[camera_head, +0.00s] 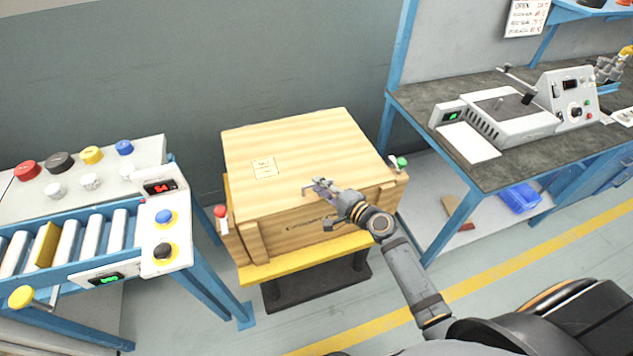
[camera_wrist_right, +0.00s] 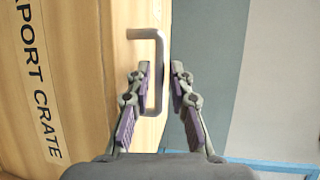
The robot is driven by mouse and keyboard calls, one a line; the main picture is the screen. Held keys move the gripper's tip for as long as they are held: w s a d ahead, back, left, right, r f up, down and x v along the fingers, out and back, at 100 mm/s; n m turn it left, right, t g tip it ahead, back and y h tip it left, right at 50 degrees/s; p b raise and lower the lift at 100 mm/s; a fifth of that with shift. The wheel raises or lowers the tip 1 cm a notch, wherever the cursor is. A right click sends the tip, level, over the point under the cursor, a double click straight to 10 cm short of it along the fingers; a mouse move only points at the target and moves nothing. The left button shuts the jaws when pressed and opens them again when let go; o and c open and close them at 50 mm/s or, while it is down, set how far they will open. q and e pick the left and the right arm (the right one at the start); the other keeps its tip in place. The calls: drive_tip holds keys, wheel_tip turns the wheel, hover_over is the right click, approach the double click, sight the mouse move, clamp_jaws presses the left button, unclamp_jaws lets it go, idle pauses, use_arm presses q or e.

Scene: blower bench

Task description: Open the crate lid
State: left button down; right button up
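The wooden crate (camera_head: 285,225) stands on a yellow-topped stand, with its flat lid (camera_head: 310,140) shut and a paper label on top. Dark lettering runs along the crate's front, and part of it shows large in the right wrist view (camera_wrist_right: 40,85). My right gripper (camera_head: 320,185) is at the front upper edge of the crate. In the right wrist view, a grey metal handle (camera_wrist_right: 160,75) stands out from the wood between the two fingers (camera_wrist_right: 160,72). The fingers are partly open, with narrow gaps beside the handle bar. My left gripper is not in view.
A blue roller conveyor (camera_head: 100,235) with a button panel stands to the left. A blue workbench (camera_head: 420,105) with a grey machine (camera_head: 515,115) stands to the right. A red-topped post (camera_head: 221,212) and a green-topped one (camera_head: 402,163) flank the crate. The wall is behind it.

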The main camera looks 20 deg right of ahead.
drive_tip(key=shift+x, duration=0.95)
clamp_jaws()
